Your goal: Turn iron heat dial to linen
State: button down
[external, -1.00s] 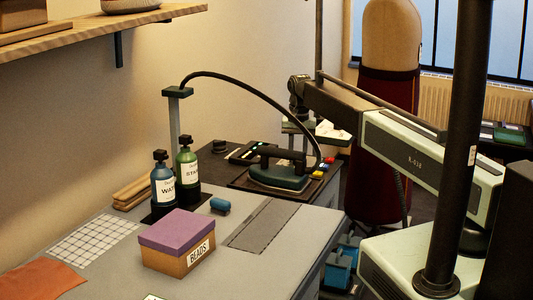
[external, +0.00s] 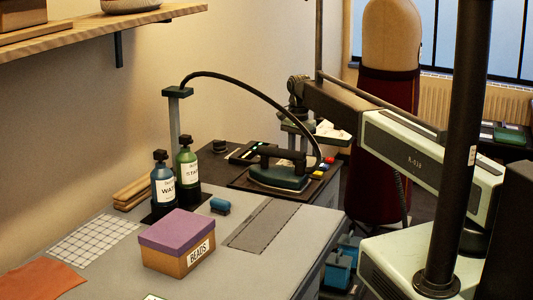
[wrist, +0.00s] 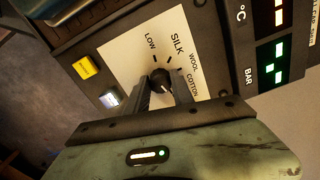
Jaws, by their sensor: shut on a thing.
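The heat dial is a small dark round knob (wrist: 160,78) on a cream plate (wrist: 120,62) in the wrist view. The plate reads LOW, SILK, WOOL and COTTON around the knob; I see no linen label, and the plate's lower part is behind my gripper. My gripper (wrist: 162,90) is shut on the knob, one dark finger on each side. A small light mark shows on the knob; its exact setting is hard to tell. The teal iron (external: 280,175) with a dark handle rests on its dark pad in the external view. There the dial itself cannot be made out.
A yellow button (wrist: 84,66) and a pale lit button (wrist: 109,98) sit left of the plate. Two bottles (external: 186,162), a purple-lidded BEADS box (external: 178,240) and the iron's arched hose (external: 255,83) occupy the table area.

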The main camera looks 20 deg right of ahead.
jog(key=c, duration=1.1)
grip_release()
jog(key=shift+r, duration=0.1)
notch_tip(320, 180, up, 8)
jog(key=p, duration=0.8)
jog(key=shift+f, duration=0.2)
